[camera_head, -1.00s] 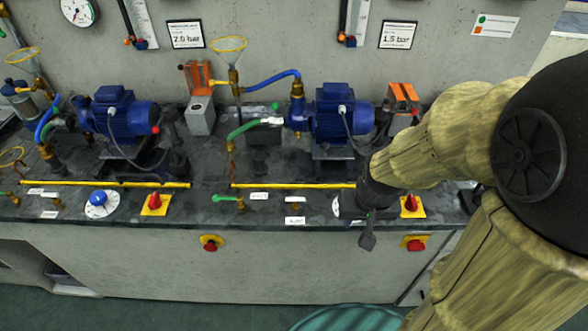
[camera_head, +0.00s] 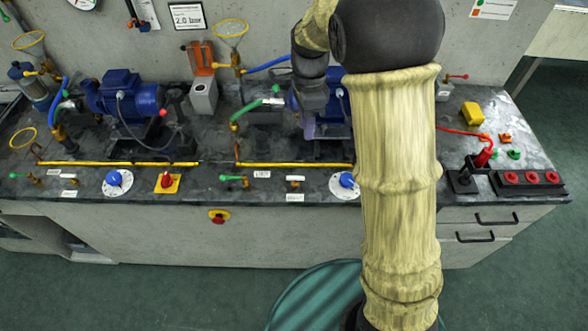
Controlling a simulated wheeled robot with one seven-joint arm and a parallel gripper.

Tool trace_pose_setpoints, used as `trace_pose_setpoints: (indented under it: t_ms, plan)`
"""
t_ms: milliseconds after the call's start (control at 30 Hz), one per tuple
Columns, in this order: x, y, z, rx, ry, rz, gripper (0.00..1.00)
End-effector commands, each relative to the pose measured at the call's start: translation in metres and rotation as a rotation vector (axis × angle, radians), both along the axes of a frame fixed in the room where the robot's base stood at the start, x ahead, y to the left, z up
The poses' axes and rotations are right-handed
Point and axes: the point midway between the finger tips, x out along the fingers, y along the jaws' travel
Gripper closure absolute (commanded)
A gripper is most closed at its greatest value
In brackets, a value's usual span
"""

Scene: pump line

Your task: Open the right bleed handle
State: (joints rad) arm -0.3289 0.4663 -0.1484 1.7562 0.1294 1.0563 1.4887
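The right pump (camera_head: 340,97), a blue motor and pump body, stands on the dark bench mostly hidden behind my arm. My gripper (camera_head: 309,130) points down in front of the pump's left part; whether it touches anything is unclear, and its fingers are too small and dark to read. No label marks the right bleed handle. The pump's right side is hidden.
The left pump (camera_head: 122,95) stands further left. Yellow funnels (camera_head: 231,28), hoses and a yellow rail (camera_head: 118,164) crowd the bench. A blue dial knob (camera_head: 347,180) sits at the front. A red-handled device (camera_head: 484,155) and red buttons (camera_head: 530,178) are at right.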

Motion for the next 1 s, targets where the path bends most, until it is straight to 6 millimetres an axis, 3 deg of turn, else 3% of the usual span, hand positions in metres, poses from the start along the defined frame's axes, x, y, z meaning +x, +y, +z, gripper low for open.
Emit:
trace_pose_setpoints:
  t_ms: [100, 200, 667, 1000]
  plan:
    - [0.012, 0.020, 0.000, -0.032, 0.041, -0.142, 0.67]
    - [0.015, 0.027, 0.001, -0.049, 0.061, -0.212, 0.67]
    - [0.015, 0.029, -0.002, -0.054, 0.067, -0.234, 0.67]
    - [0.006, 0.029, -0.048, -0.054, 0.069, -0.232, 0.67]
